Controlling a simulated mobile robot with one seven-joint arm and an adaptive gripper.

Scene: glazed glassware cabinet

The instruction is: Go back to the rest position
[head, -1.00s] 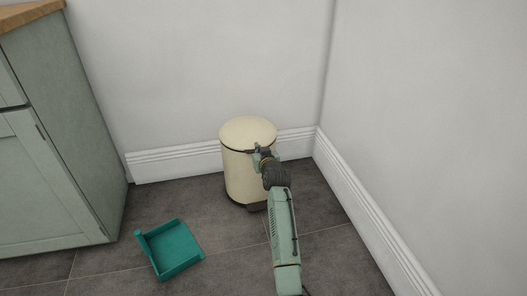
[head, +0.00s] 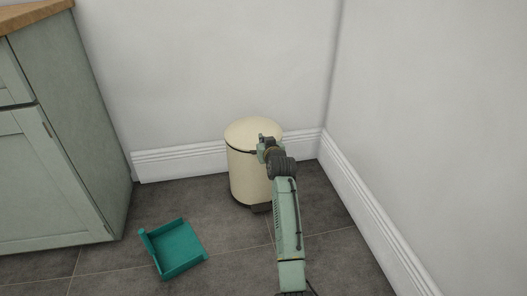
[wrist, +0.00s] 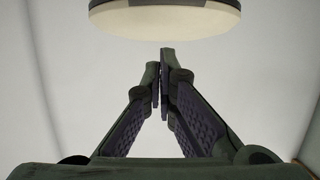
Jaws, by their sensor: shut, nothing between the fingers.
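My gripper (wrist: 161,82) is shut and empty; its fingertips meet in the wrist view. In the head view my gripper (head: 264,142) is at the front right of a cream pedal bin (head: 250,175), near the rim of its lid, and hides part of the bin. The bin's lid (head: 252,130) is closed. In the wrist view the pale round end of what looks like the bin (wrist: 165,20) shows beyond the fingertips, with a gap between. I cannot tell from the head view whether the gripper touches the bin.
A teal dustpan-like tray (head: 175,248) lies on the dark tiled floor at the front left. A green cabinet (head: 75,150) stands at the left. White walls with skirting (head: 370,215) close the corner behind and to the right. Floor between tray and bin is clear.

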